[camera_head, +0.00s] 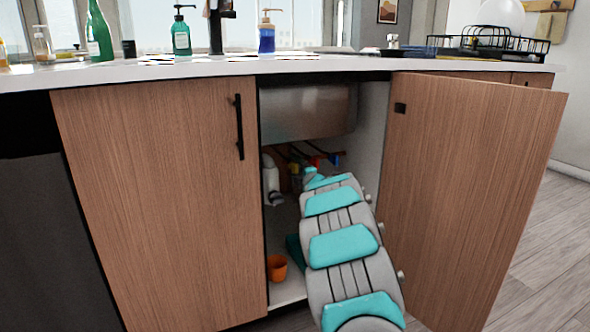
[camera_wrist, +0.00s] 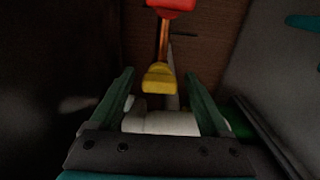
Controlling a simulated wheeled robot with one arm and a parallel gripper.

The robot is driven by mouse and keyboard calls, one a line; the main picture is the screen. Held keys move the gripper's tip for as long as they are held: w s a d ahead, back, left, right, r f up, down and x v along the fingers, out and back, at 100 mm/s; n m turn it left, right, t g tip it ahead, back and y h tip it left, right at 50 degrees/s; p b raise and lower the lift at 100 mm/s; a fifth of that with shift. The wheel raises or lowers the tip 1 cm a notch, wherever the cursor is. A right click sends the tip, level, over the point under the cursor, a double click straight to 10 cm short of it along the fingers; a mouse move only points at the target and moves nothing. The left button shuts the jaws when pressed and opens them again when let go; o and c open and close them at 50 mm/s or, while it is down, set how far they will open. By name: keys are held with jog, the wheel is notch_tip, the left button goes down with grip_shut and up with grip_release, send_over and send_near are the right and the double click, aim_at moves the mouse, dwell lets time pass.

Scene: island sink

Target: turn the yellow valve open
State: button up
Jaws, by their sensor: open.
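The yellow valve (camera_wrist: 159,78) shows in the wrist view, between and just beyond the tips of my gripper (camera_wrist: 160,73). My gripper's two green fingers are apart, with a gap on each side of the valve; I cannot tell whether either touches it. A copper-coloured pipe runs from the valve up to a red valve (camera_wrist: 172,6) at the top edge. In the head view my arm reaches into the open cabinet under the sink. A small yellow part (camera_head: 294,182) shows there beside the arm's end, and my fingers are hidden.
The right cabinet door (camera_head: 465,190) stands open; the left door (camera_head: 165,200) is shut. The sink basin (camera_head: 306,110) hangs above my arm. A white pipe (camera_head: 270,178) is left of it. An orange cup (camera_head: 277,267) stands on the cabinet floor. A white part (camera_wrist: 160,122) lies between my fingers' bases.

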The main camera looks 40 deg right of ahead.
jog(key=v, duration=0.7)
jog(key=shift+s+p, duration=0.35)
jog(key=shift+s, duration=0.05)
jog(key=shift+a, duration=0.1)
